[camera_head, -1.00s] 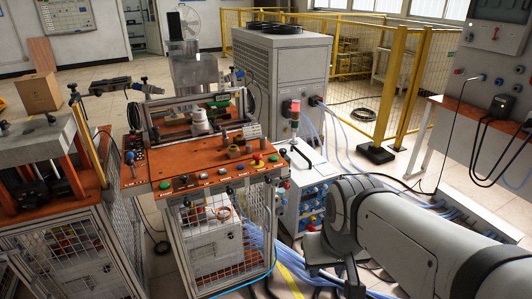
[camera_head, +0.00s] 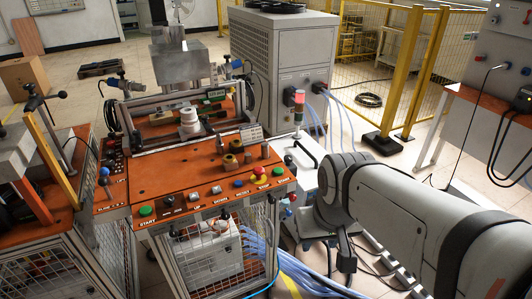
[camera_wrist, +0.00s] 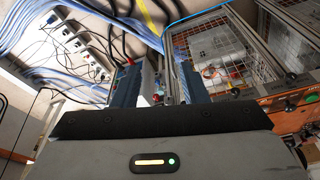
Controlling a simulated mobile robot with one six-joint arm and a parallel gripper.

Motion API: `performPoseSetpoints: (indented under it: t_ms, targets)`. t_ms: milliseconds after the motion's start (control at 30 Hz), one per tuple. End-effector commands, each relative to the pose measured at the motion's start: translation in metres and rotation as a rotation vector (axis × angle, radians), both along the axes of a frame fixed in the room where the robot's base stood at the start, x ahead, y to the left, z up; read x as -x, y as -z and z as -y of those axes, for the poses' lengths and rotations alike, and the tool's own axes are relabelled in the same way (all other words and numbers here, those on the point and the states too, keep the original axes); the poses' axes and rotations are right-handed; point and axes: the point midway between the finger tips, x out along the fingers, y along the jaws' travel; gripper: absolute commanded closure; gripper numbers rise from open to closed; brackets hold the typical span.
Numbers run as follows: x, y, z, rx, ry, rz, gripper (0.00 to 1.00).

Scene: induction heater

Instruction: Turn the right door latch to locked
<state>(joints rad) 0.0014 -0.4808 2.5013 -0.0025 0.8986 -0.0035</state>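The heater bench (camera_head: 205,195) has an orange top and mesh doors (camera_head: 203,258) below it. A small dark knob (camera_head: 271,198) sits at the upper right of its front. In the wrist view, the mesh doors (camera_wrist: 220,60) appear on the right, with two dark knobs, one (camera_wrist: 234,92) nearer my gripper and one (camera_wrist: 291,77) farther right. I cannot tell which is the right door latch or how it is turned. My gripper (camera_wrist: 158,85) is open, its two fingers apart with nothing held between them. It is left of both knobs in that view. In the head view my arm hides the fingers.
Blue hoses (camera_head: 262,250) run along the floor beside the bench. A signal light (camera_head: 298,108) stands right of the bench, near a grey chiller cabinet (camera_head: 283,60). A second bench (camera_head: 35,215) stands close on the left. Yellow fencing (camera_head: 415,70) stands behind.

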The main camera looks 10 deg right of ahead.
Motion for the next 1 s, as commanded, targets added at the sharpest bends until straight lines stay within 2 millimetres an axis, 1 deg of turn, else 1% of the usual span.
performPoseSetpoints:
  t_ms: [67, 133, 167, 267, 300, 367, 400, 467, 500, 567, 600, 700, 833, 900, 1000]
  targets:
    - [-0.004, 0.005, 0.001, 0.003, 0.003, 0.01, 0.57]
    - [-0.014, 0.016, 0.005, 0.013, 0.01, 0.039, 0.57]
    - [-0.022, 0.023, 0.003, 0.021, 0.007, 0.06, 0.57]
    - [-0.056, 0.051, 0.011, 0.049, 0.019, 0.16, 0.57]
    - [-0.073, 0.064, 0.017, 0.062, 0.024, 0.213, 0.57]
    - [-0.101, 0.083, 0.024, 0.081, 0.026, 0.301, 0.57]
    - [-0.119, 0.095, 0.029, 0.091, 0.025, 0.361, 0.57]
    - [-0.146, 0.112, 0.035, 0.102, 0.018, 0.452, 0.57]
    - [-0.163, 0.122, 0.038, 0.105, 0.012, 0.513, 0.57]
    - [-0.187, 0.137, 0.041, 0.103, -0.003, 0.602, 0.57]
    - [-0.202, 0.147, 0.041, 0.094, -0.016, 0.658, 0.57]
    - [-0.237, 0.171, 0.044, 0.085, -0.045, 0.806, 0.57]
    - [-0.272, 0.199, 0.039, 0.028, -0.105, 0.974, 0.57]
    - [-0.285, 0.214, 0.035, -0.011, -0.136, 1.055, 0.57]
    - [-0.3, 0.234, 0.029, -0.074, -0.183, 1.157, 0.57]
